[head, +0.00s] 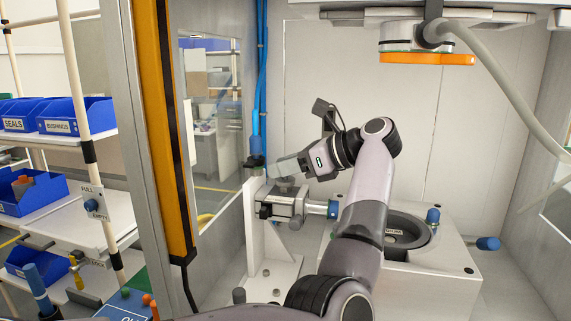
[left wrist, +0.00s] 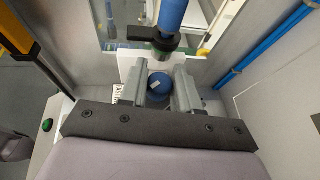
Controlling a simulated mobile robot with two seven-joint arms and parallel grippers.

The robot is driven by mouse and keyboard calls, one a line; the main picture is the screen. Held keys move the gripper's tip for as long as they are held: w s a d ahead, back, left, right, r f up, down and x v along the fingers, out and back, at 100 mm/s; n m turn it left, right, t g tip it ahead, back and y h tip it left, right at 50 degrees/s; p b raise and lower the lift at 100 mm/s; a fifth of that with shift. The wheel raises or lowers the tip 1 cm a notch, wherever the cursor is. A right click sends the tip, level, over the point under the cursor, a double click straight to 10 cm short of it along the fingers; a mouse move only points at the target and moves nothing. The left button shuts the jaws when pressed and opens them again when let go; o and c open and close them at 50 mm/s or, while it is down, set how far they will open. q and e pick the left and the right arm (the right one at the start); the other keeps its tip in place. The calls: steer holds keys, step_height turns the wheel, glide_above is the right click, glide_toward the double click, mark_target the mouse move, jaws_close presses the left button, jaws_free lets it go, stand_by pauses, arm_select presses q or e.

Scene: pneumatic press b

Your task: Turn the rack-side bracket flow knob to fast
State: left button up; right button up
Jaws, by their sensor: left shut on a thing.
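My left gripper (head: 280,174) reaches over the metal bracket block (head: 289,206) on the white stand inside the press cell. In the left wrist view its two grey fingers (left wrist: 159,92) stand on either side of a round blue flow knob (left wrist: 158,84) and are shut on it. A small pale mark shows on the knob's top. A lettered label (left wrist: 117,92) left of the knob is partly hidden by a finger. In the head view the knob is mostly hidden by the gripper. My right gripper is not in view.
A blue cylinder (left wrist: 172,15) with a black lever (left wrist: 141,33) stands just beyond the knob. Blue hoses (head: 262,80) run up the wall. An orange light curtain post (head: 162,130) stands left. The white press base (head: 425,275) with its round well lies right. Blue bins (head: 75,117) fill a rack at far left.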

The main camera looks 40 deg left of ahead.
arm_select(q)
steer(key=shift+r+n+g+h+p, duration=0.1)
steer(key=shift+n+g+h+p, duration=0.75)
steer(key=shift+n+g, duration=0.65)
steer(key=shift+n+g+h, duration=0.45)
steer(key=shift+n+g, duration=0.05)
steer(key=o, duration=1)
steer(key=shift+a, duration=0.1)
steer(key=shift+c, duration=0.2)
steer(key=shift+f+y, duration=0.2)
steer(key=shift+y, duration=0.1)
